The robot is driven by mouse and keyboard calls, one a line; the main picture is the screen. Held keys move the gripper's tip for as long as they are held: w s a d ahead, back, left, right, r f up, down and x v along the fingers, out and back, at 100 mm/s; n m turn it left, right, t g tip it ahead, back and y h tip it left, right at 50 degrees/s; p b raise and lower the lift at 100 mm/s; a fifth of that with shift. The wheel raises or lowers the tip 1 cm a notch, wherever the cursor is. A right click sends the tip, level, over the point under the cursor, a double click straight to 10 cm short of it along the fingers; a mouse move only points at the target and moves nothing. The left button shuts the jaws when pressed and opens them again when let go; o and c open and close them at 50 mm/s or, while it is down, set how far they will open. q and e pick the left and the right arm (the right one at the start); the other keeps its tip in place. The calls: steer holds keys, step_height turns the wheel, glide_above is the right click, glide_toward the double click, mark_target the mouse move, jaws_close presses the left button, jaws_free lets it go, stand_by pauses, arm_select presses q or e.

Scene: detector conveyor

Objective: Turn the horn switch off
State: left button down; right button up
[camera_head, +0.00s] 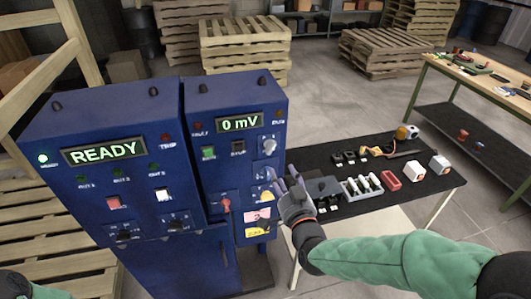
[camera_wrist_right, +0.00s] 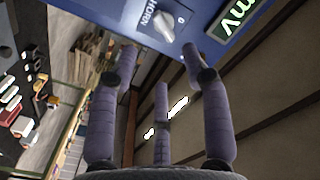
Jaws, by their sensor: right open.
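The horn switch (camera_wrist_right: 164,27) is a pale rotary knob on the blue panel, with a HORN label on one side and a 0 mark on the other. Its handle looks slanted, and I cannot tell its exact setting. In the head view it appears to be the knob (camera_head: 268,146) below the 0 mV display. My right gripper (camera_head: 284,186) is open and empty, in front of the cabinet's right edge and below that knob. In the right wrist view its purple fingers (camera_wrist_right: 160,72) are spread, apart from the knob.
The blue cabinet (camera_head: 105,205) carries a READY display and other switches; a smaller panel (camera_head: 200,112) holds the 0 mV display (camera_head: 240,122). A black-topped table (camera_head: 430,187) with small parts stands right of the cabinet. Pallets (camera_head: 245,45) stand behind on open floor.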

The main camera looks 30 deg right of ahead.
mark_target(270, 146)
steer(key=x, duration=1)
steer(key=shift+w, duration=0.4)
jaws_close()
